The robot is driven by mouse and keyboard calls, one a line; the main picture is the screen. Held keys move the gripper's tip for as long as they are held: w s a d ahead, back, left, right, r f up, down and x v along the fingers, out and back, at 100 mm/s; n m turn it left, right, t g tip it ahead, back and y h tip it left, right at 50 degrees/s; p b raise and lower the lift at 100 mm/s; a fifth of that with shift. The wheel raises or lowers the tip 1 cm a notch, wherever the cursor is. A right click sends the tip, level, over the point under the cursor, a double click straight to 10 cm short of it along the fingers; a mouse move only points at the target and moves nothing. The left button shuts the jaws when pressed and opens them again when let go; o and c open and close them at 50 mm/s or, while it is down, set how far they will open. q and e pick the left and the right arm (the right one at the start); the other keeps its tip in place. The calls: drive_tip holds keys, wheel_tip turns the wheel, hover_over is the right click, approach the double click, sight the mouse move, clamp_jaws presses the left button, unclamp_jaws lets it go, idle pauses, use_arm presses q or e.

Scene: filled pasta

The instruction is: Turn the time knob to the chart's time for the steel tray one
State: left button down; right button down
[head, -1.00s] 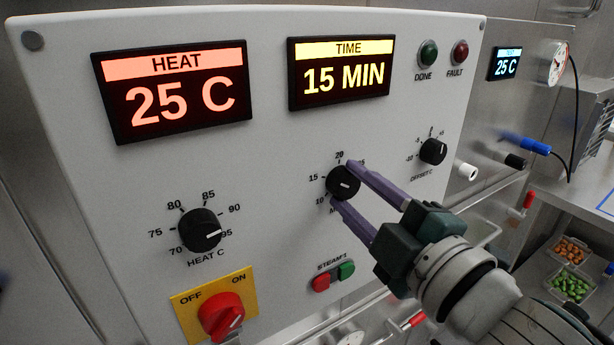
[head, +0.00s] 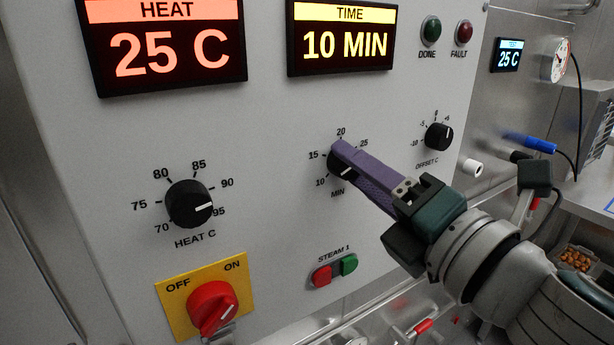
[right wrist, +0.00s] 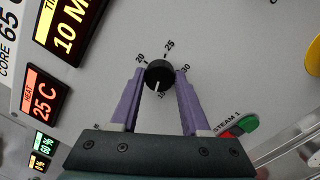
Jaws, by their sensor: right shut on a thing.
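The black time knob (head: 343,172) is on the panel's middle, in a printed dial with 10, 15, 20 and 25 around it. My right gripper (head: 345,165) has its purple fingers on the knob and hides part of it. In the right wrist view the knob (right wrist: 159,74) sits between the two fingers, its white line pointing at 10. The time display (head: 341,43) reads 10 MIN. The left gripper does not show. No chart or steel tray is visible.
The heat knob (head: 190,204), the red off/on switch (head: 212,307) and the Steam 1 buttons (head: 334,270) lie left of and below my right arm. The offset knob (head: 438,136) is close on the right. The heat display (head: 165,45) reads 25 C.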

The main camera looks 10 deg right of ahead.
drive_tip(key=n+b, duration=0.1)
drive_tip(key=n, duration=0.4)
drive_tip(key=shift+y, duration=0.3)
idle(0.4)
drive_tip(key=shift+c, duration=1.9)
unclamp_jaws()
drive_tip(key=r+b+v, duration=0.1)
drive_tip(key=b+v, duration=0.2)
drive_tip(key=v, duration=0.7)
drive_tip(key=shift+f, duration=0.45)
drive_tip(key=shift+d, duration=0.1)
